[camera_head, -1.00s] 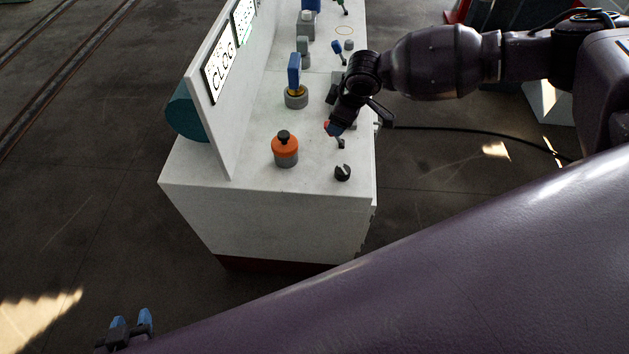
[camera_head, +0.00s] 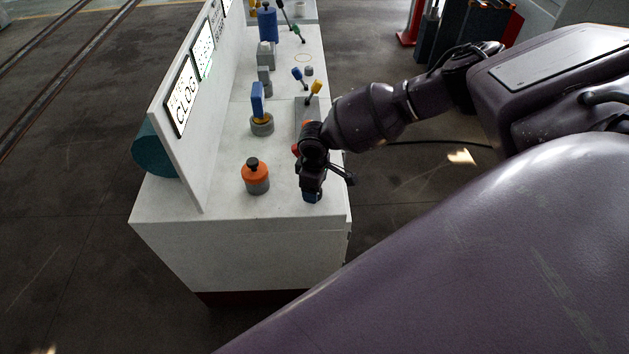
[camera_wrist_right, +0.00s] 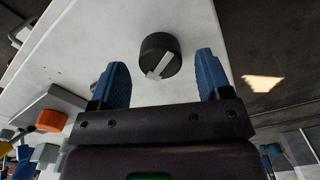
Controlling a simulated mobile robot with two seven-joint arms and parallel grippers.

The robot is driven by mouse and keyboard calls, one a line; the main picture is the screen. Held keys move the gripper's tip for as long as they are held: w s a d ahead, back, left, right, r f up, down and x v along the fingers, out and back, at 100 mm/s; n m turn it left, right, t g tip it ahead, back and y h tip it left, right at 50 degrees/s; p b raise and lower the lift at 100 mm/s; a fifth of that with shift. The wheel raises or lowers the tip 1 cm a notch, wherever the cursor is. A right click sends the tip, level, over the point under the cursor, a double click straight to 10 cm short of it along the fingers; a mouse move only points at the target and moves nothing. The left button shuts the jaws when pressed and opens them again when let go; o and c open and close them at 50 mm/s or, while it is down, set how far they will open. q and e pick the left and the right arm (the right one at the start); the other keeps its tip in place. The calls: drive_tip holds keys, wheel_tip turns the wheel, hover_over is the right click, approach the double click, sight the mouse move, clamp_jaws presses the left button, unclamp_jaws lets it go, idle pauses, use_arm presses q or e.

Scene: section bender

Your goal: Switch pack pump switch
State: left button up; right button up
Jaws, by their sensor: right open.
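A black round knob (camera_wrist_right: 160,55) with a pale bar across its face shows in the right wrist view, on the white console top (camera_head: 285,200). No label on it is readable, so I cannot confirm that it is the pack pump switch. My right gripper (camera_head: 312,198) is over the console's near right corner and hides the knob in the head view. In the wrist view its two blue fingers (camera_wrist_right: 162,82) are open and empty, the knob ahead of and between them, apart from both. My left gripper is not in view.
An orange and grey cylinder with a black top (camera_head: 256,176) stands left of my right gripper. Behind it are a blue-handled valve (camera_head: 258,105) and several small levers. Open floor lies right.

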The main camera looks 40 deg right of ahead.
drive_tip(key=shift+f, duration=1.1)
drive_tip(key=shift+c, duration=0.3)
drive_tip(key=c, duration=0.9)
drive_tip(key=shift+o, duration=0.2)
drive_tip(key=shift+n, duration=0.4)
drive_tip(key=n, duration=1.1)
